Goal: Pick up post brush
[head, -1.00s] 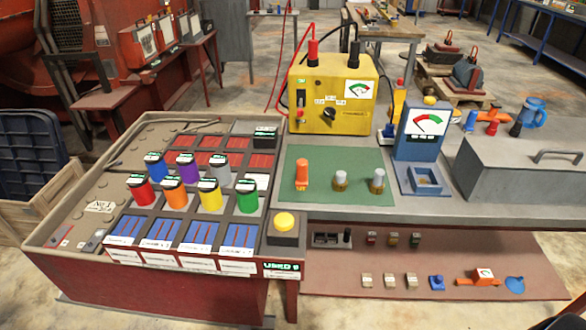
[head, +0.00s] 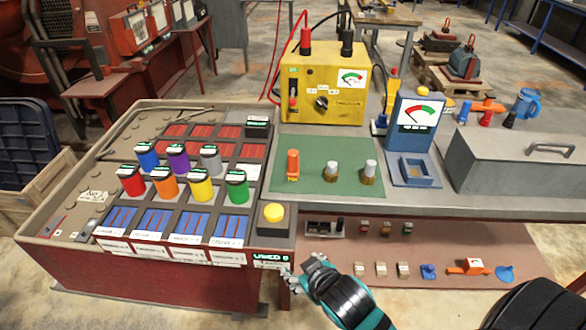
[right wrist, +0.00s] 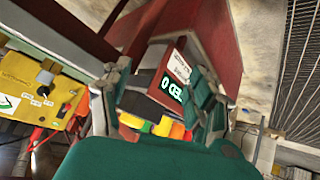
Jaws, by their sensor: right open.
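On the green mat (head: 330,194) stand an orange upright piece (head: 293,165) and two short brass-based pieces with pale tops, one in the middle (head: 331,171) and one at the right (head: 369,172). I cannot tell for sure which of these is the post brush. My right gripper (head: 291,277) is open and empty, low in front of the bench, below the yellow button and apart from the mat pieces. In the right wrist view its fingers (right wrist: 152,103) spread before the red bin's corner and label. My left gripper is not in view.
The red bin (head: 150,277) with several coloured cans is at left. A yellow button (head: 273,212) is at its corner. A yellow charger (head: 322,85) stands behind the mat, with a blue meter (head: 414,125) and grey toolbox (head: 515,158) at right. A lower shelf (head: 445,245) holds small parts.

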